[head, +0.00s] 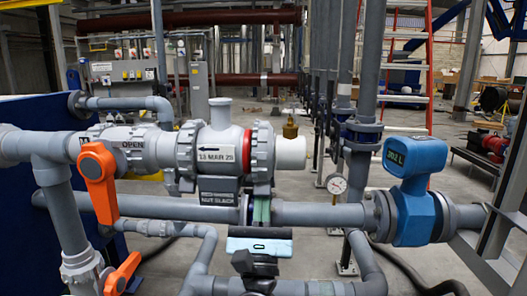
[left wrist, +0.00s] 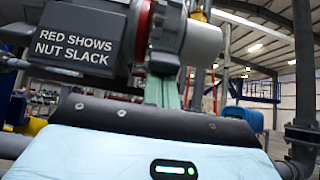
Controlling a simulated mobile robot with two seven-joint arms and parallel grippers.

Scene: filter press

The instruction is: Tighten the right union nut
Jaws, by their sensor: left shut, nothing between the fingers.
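The right union nut (head: 263,155) is a grey ribbed ring on the right end of the grey valve body (head: 220,142). A red band (head: 246,152) shows at its left side. In the left wrist view the nut (left wrist: 171,28) is at the top, with the red band (left wrist: 143,30) on its left. A label (left wrist: 80,35) reads "RED SHOWS NUT SLACK". My left gripper (head: 261,203) is just below the nut, its green fingers pointing up, shut and empty. The fingers (left wrist: 163,85) look close under the nut; contact cannot be told. My right gripper is not in view.
The left union nut (head: 186,150) and an orange handle (head: 97,180) are to the left. A brass fitting (head: 290,128) and a white pipe end (head: 291,153) are on the right. A horizontal grey pipe (head: 325,214) runs behind my gripper to a blue meter (head: 413,190).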

